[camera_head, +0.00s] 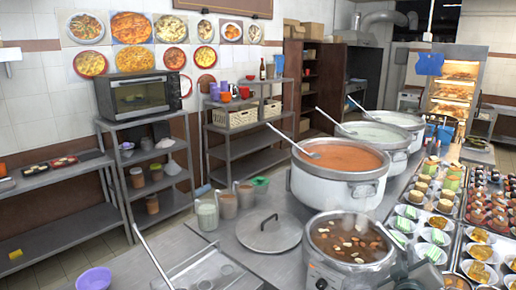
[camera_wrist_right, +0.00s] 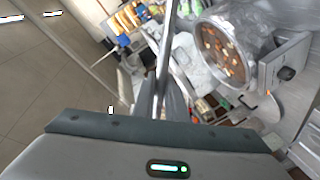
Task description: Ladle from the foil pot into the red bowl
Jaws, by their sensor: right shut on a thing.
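A pot of brown stew with pale chunks (camera_head: 350,240) stands at the front of the counter. It also shows in the wrist view (camera_wrist_right: 225,50), with crumpled silvery foil (camera_wrist_right: 262,22) beside its rim. My right gripper (camera_head: 420,272) is a grey shape at the lower right, just right of this pot. In the wrist view it is shut on a thin metal handle (camera_wrist_right: 163,60), which looks like a ladle's; its scoop end is not clear. I cannot pick out the red bowl with certainty. My left gripper is not in view.
A big pot of orange soup (camera_head: 340,157) with a ladle in it stands behind, with pale congee pots (camera_head: 372,135) beyond. A lid (camera_head: 269,230) lies left of the stew pot. Crowded trays of small dishes (camera_head: 437,225) fill the right. A purple bowl (camera_head: 93,279) is front left.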

